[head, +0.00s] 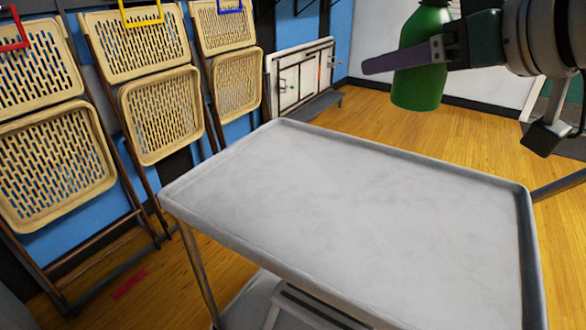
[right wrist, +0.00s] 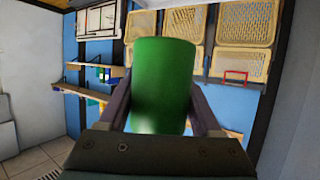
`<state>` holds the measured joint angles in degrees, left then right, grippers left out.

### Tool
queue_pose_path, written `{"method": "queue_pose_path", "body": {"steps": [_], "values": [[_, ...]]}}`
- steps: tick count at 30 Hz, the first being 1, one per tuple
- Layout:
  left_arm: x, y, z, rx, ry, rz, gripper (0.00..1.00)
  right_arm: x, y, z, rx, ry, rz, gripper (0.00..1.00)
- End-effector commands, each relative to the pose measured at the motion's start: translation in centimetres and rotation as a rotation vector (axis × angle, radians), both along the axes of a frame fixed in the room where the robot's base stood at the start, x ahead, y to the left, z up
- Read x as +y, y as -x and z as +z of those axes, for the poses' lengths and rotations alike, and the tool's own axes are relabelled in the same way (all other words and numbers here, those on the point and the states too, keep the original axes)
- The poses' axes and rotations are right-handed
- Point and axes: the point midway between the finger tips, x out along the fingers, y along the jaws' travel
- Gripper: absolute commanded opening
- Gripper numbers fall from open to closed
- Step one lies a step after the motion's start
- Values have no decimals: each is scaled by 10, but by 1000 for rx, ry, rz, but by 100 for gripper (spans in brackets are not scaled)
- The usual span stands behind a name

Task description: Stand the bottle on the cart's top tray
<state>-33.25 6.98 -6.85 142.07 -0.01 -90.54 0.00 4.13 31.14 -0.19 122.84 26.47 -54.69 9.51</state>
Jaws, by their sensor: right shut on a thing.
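The green bottle (head: 420,84) is held up in the air at the top right of the head view, above the far right part of the cart. My right gripper (head: 405,58) is shut on the bottle, with a finger across its side. The bottle looks roughly upright, and its top is cut off by the picture's edge. In the right wrist view the bottle (right wrist: 162,85) sits between both fingers. The cart's top tray (head: 340,195) is grey, has a low raised rim and is empty. My left gripper is not in view.
Folded tan chairs (head: 160,110) hang along the blue wall on the left. A folded white table (head: 302,75) leans at the back wall. The wooden floor (head: 400,130) is clear behind the cart.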

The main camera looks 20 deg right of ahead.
Motion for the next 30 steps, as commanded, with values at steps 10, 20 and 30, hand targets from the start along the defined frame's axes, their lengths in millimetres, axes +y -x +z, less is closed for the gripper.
{"method": "queue_pose_path", "body": {"steps": [10, 20, 30], "values": [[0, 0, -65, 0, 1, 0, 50, -9, -15, -54, -3, 1, -92, 0], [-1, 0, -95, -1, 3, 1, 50, -9, -15, -133, 6, -2, -98, 0], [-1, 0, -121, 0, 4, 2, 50, -9, -15, -206, 1, 1, -96, 0]]}}
